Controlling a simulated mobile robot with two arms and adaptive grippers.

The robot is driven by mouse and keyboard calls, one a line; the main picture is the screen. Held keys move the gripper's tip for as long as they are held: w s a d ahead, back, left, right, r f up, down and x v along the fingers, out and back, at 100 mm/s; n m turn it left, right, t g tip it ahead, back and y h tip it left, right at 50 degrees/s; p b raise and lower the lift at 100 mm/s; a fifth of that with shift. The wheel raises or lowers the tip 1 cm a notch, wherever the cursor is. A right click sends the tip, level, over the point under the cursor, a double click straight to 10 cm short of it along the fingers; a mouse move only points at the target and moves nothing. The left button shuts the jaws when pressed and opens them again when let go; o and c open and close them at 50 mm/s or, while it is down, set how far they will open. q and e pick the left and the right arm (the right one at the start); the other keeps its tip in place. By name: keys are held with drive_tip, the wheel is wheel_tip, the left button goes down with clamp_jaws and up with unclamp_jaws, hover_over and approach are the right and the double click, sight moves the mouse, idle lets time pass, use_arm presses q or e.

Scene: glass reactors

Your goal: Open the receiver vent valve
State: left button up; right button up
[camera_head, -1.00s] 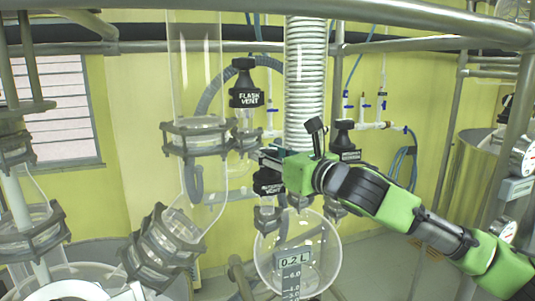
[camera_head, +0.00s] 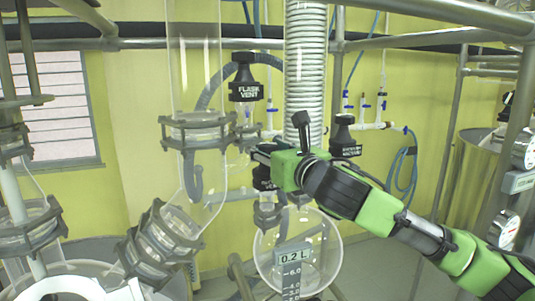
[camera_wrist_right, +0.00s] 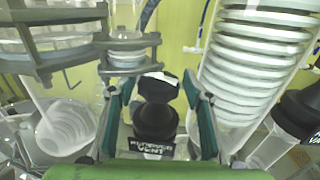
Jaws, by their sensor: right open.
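The receiver vent valve has a black knob (camera_wrist_right: 155,118) with a "RECEIVER VENT" label, seen in the right wrist view between my fingers. In the head view the black valve (camera_head: 262,180) is partly hidden below and behind my right gripper (camera_head: 262,152). My right gripper is open, with one finger on each side of the knob in the wrist view (camera_wrist_right: 158,88). Gaps show between the fingers and the knob. The round glass receiver (camera_head: 322,250) with a "0.2 L" display hangs below. My left gripper is not in view.
The black flask vent (camera_head: 245,90) is above and left of my right gripper. Another black valve (camera_head: 343,135) is to its right. The coiled glass condenser (camera_head: 305,75) rises close by, and a glass column (camera_head: 192,80) stands left. Metal rails (camera_head: 410,15) cross the top.

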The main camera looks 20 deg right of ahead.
drive_tip(key=h, duration=0.1)
drive_tip(key=m+h, duration=0.1)
drive_tip(key=shift+a+r+m+h+p, duration=0.1)
drive_tip(key=shift+a+m+h+p, duration=0.2)
drive_tip(key=m+h+p, duration=0.1)
drive_tip(key=m+h, duration=0.1)
drive_tip(key=h, duration=0.2)
drive_tip(key=shift+r+m, duration=0.1)
drive_tip(key=shift+m, duration=0.3)
drive_tip(key=shift+d+m+g+h, duration=0.1)
drive_tip(key=shift+m+g+h, duration=0.4)
drive_tip(key=shift+h, duration=0.6)
drive_tip(key=shift+d, duration=0.15)
drive_tip(key=c, duration=0.9)
drive_tip(key=n+y, duration=0.1)
drive_tip(key=y, duration=0.1)
drive_tip(key=n+y, duration=0.1)
drive_tip(key=y, duration=0.1)
drive_tip(key=n+t+y, duration=0.1)
drive_tip(key=n+y, duration=0.1)
drive_tip(key=shift+d+f+y, duration=0.2)
drive_tip(key=shift+d+y, duration=0.05)
drive_tip(key=shift+y, duration=0.05)
drive_tip(key=n+y, duration=0.3)
drive_tip(key=y, duration=0.1)
drive_tip(key=shift+y, duration=0.3)
drive_tip(key=shift+a+n+g+y, duration=0.2)
drive_tip(key=shift+n+g+y, duration=0.4)
drive_tip(key=shift+y, duration=0.3)
drive_tip(key=shift+a, duration=0.1)
